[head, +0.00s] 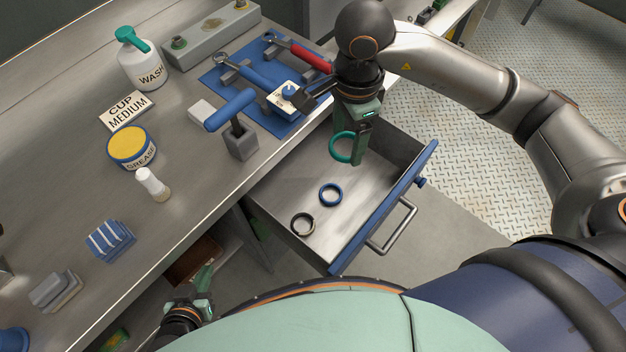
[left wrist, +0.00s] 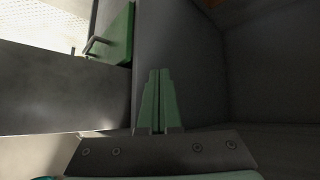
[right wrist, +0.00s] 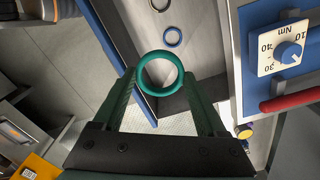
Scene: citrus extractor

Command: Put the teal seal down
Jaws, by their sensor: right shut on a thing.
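The teal seal (head: 343,147) is a ring held at the fingertips of my right gripper (head: 357,147), above the far end of the open drawer (head: 283,191). In the right wrist view the seal (right wrist: 143,83) sits between the two green fingers of the right gripper (right wrist: 160,80). A blue seal (head: 331,194) and a dark seal (head: 302,223) lie apart on the drawer floor. They also show in the right wrist view, the blue one (right wrist: 166,37) nearer. My left gripper (left wrist: 159,75) has its fingers together with nothing between them, low beside the bench.
A blue mat (head: 212,78) with tools lies near the right arm. The drawer floor has bare room around the rings.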

